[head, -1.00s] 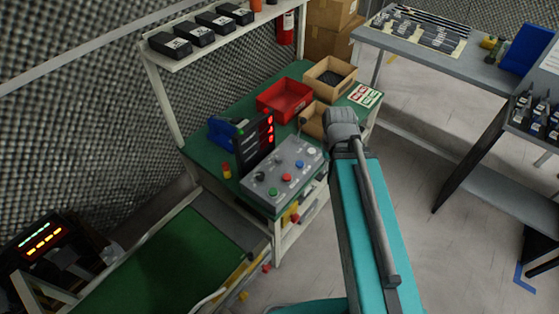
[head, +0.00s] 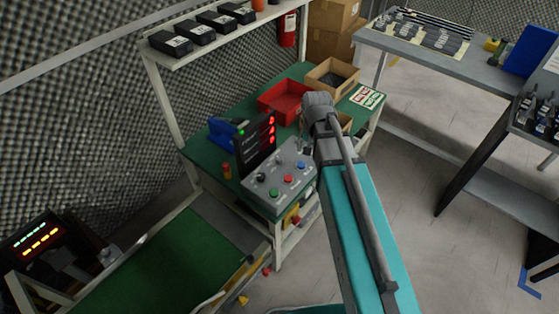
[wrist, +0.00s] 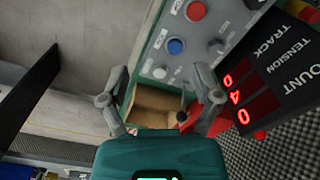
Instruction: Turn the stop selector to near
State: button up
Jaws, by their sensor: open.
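In the wrist view the panel (wrist: 168,52) shows tilted, with a dark knob (wrist: 215,46) beside the blue button (wrist: 175,46). I cannot read the labels to tell which knob is the stop selector. My gripper (wrist: 161,72) is open and empty, with its fingers apart over the panel's white-button end.
A black display (head: 256,140) with red digits stands behind the panel, close to my right finger in the wrist view (wrist: 262,85). A red bin (head: 284,100) and a cardboard bin (head: 333,76) sit farther back.

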aim_at(279, 158)
jog(key=w+a+f+m+b, duration=0.2)
jog(key=w+a+f+m, duration=0.1)
jog(key=w+a, duration=0.6)
jog(key=shift+w+a+m, duration=0.2)
jog(key=shift+w+m, duration=0.2)
jog(key=shift+w, duration=0.55)
jog(key=shift+f+b, duration=0.2)
jog(key=shift+b, duration=0.15)
notch_tip(279, 158, down, 14)
jog(key=b, duration=1.3)
jog(key=shift+w+a+r, duration=0.1)
jog(key=shift+a+r, duration=0.05)
jog(key=shift+r, duration=0.1)
jog(key=shift+c, duration=0.2)
grip_shut()
